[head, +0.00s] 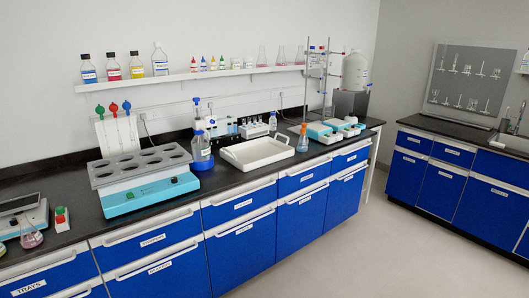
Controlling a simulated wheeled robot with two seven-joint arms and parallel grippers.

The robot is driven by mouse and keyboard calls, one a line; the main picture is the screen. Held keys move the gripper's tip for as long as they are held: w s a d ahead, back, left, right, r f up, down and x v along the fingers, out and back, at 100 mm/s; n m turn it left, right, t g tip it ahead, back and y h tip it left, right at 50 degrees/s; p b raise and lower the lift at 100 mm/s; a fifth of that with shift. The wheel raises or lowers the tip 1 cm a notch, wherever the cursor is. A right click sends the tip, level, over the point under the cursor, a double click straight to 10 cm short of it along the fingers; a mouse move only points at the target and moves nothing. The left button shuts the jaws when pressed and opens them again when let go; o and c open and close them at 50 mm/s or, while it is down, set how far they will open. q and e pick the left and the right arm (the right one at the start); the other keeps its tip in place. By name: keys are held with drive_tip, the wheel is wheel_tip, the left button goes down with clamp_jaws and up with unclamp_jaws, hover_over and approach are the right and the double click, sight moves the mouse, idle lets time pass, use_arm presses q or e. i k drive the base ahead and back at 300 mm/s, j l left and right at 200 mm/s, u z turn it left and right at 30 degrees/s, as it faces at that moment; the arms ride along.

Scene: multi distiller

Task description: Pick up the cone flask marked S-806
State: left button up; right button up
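Several cone-shaped flasks are in the head view, and no marking S-806 is legible on any of them. One flask (31,239) with pinkish liquid stands at the lower left, by a balance. Three pale flasks (281,57) stand in a row on the right part of the wall shelf. Neither of my grippers is in view.
The black counter (205,205) holds a blue water bath (140,172), a blue bottle with a dispenser (202,152), a white tray (257,151) and a stand. Bottles line the shelf (208,76). The grey floor (360,245) in front is clear.

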sight(302, 147)
drive_tip(key=i+j, duration=0.1)
drive_tip(key=i, duration=0.95)
drive_tip(key=i+l, duration=1.1)
